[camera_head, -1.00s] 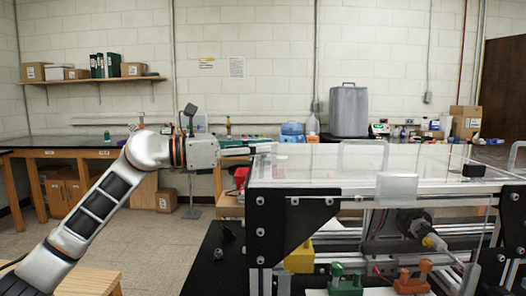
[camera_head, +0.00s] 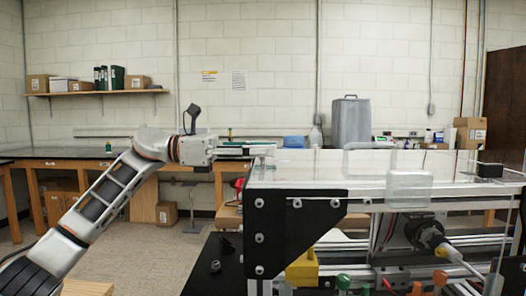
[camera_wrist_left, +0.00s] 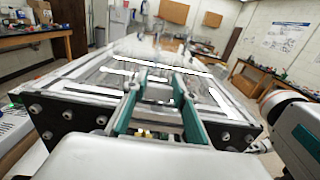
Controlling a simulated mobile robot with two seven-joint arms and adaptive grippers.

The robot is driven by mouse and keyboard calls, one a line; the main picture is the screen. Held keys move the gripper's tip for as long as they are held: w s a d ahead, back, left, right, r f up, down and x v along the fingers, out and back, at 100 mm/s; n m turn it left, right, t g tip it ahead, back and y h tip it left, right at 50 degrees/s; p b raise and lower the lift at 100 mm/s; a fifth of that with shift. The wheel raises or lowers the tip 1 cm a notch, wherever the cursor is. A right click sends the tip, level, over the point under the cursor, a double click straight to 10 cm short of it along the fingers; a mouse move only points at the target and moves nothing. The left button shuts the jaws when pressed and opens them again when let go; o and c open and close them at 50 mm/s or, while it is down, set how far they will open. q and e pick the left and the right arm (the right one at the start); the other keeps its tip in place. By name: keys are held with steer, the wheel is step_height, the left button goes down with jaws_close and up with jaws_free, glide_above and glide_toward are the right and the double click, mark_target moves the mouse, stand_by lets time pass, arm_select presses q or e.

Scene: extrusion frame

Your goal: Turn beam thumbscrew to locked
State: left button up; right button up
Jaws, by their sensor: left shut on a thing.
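My left gripper (camera_head: 262,150) reaches in from the left to the back left corner of the extrusion frame (camera_head: 345,194), level with its clear top. In the left wrist view its two teal-edged fingers (camera_wrist_left: 158,84) point forward over the frame (camera_wrist_left: 85,95), with a gap between them. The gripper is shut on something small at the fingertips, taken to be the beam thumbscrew. The fingers and distance hide its shape, and I cannot read its turn.
A black corner plate (camera_head: 291,228) stands at the frame's near left. Below are a yellow block (camera_head: 302,268) and green and orange handles (camera_head: 417,288). A dark motor-like part (camera_head: 420,230) sits inside the frame. A grey container (camera_head: 351,122) stands behind.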

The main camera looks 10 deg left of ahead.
arm_select(q)
steer(key=o, duration=1.1)
steer(key=shift+a, duration=0.1)
steer(key=a, duration=0.4)
steer(key=s+a, duration=0.1)
steer(key=a, duration=0.2)
steer(key=s+a, duration=0.1)
steer(key=a, duration=0.3)
steer(key=shift+s+a, duration=0.1)
steer(key=shift+a, duration=0.25)
